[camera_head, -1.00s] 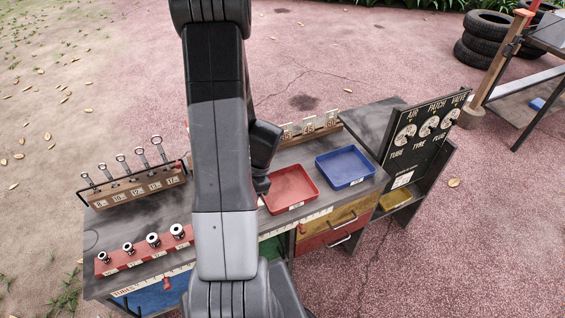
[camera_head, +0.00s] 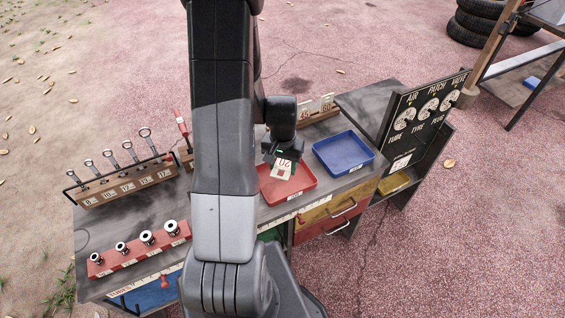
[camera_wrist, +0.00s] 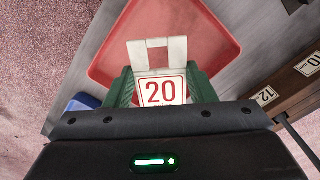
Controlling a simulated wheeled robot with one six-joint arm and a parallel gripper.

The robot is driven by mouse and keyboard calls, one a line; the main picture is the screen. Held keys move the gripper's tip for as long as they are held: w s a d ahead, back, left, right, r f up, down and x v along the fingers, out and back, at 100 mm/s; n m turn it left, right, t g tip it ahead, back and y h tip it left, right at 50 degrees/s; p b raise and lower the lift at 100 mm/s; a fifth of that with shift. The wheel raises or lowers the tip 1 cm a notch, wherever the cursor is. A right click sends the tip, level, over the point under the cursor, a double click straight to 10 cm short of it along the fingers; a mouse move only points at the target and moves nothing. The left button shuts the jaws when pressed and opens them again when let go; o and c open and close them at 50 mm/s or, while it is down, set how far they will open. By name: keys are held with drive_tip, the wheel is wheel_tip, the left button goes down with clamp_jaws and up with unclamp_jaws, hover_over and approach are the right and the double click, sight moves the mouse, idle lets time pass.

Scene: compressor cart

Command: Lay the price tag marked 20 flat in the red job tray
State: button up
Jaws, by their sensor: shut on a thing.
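The price tag marked 20 (camera_head: 283,169) is a white plate with red figures and border, and it also shows in the wrist view (camera_wrist: 161,91). My gripper (camera_head: 285,158) is shut on the tag and holds it over the red job tray (camera_head: 298,189). In the wrist view, the green fingers (camera_wrist: 160,88) stand on either side of the tag, with two pale prongs of it reaching out over the red tray floor (camera_wrist: 205,40). The tag looks tilted in the head view. Whether it touches the tray floor I cannot tell. My arm hides part of the bench.
A blue tray (camera_head: 344,153) stands right of the red tray. Other price tags stand in a wooden rack (camera_head: 318,113) behind. A wrench rack (camera_head: 128,183) and a red socket rail (camera_head: 140,248) are on the left of the bench. A black sign board (camera_head: 424,117) rises at right.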

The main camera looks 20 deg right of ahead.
sight(283, 182)
drive_tip(key=shift+f+b, duration=1.75)
drive_tip(key=shift+f, duration=1.25)
drive_tip(key=o, duration=1)
drive_tip(key=shift+r, duration=0.15)
wheel_tip(283, 182, up, 14)
drive_tip(key=shift+f+p, duration=0.2)
drive_tip(key=shift+p, duration=0.2)
